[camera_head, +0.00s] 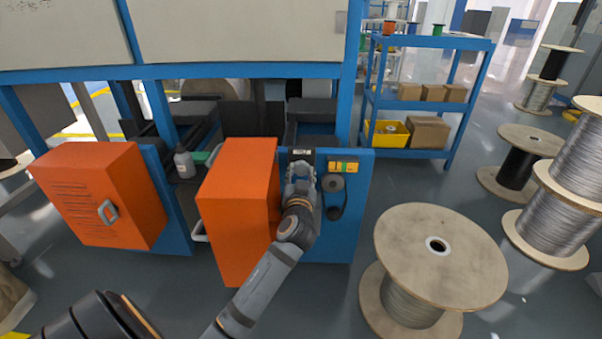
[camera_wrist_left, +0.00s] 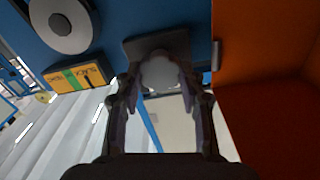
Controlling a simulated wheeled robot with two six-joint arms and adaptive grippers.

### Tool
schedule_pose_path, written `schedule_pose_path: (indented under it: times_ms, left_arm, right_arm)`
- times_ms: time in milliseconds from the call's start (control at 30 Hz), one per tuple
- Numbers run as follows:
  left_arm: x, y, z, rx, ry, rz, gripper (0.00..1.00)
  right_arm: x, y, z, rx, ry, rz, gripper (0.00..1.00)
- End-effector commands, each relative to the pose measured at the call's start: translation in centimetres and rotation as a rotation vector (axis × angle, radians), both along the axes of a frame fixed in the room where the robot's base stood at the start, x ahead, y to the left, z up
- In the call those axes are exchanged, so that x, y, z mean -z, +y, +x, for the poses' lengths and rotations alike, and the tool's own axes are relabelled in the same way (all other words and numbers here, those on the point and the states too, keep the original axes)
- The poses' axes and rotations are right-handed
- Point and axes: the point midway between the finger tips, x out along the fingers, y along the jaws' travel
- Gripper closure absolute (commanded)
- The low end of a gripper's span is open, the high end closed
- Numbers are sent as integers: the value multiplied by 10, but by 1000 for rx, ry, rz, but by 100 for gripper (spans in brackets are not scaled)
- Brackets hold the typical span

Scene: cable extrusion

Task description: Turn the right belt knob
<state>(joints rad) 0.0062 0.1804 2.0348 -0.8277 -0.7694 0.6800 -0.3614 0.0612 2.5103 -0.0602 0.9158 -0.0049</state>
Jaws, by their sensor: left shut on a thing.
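My left gripper (camera_head: 299,178) is at the blue panel (camera_head: 352,235) on the right side of the machine. In the left wrist view, its two fingers (camera_wrist_left: 163,98) are shut on a round grey knob (camera_wrist_left: 160,73) in front of a dark plate. In the head view the gripper hides this knob. A dark mounting plate (camera_head: 301,155) with a small white label shows just above the fingers. My right gripper is not in view.
An open orange cabinet door (camera_head: 238,215) stands close left of my left arm. A yellow-green label (camera_head: 343,167) is above the dial. A large wooden spool (camera_head: 440,262) stands on the floor at right. A blue shelf (camera_head: 430,100) with boxes stands behind.

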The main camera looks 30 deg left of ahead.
Motion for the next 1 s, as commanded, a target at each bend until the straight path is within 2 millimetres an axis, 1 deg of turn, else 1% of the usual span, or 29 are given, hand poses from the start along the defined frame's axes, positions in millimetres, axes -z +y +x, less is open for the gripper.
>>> schedule_pose_path:
  times_ms: [167, 500, 800, 1000]
  left_arm:
    - [-3, 0, 0, -1, 40, 64, 93]
    - [-4, 0, 0, -1, 160, 262, 93]
    - [-2, 0, 0, 0, 236, 389, 93]
    - [-2, 0, 1, 0, 257, 426, 93]
  right_arm:
    - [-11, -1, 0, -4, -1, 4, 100]
    - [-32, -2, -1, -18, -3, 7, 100]
    - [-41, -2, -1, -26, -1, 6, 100]
    - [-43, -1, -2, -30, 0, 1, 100]
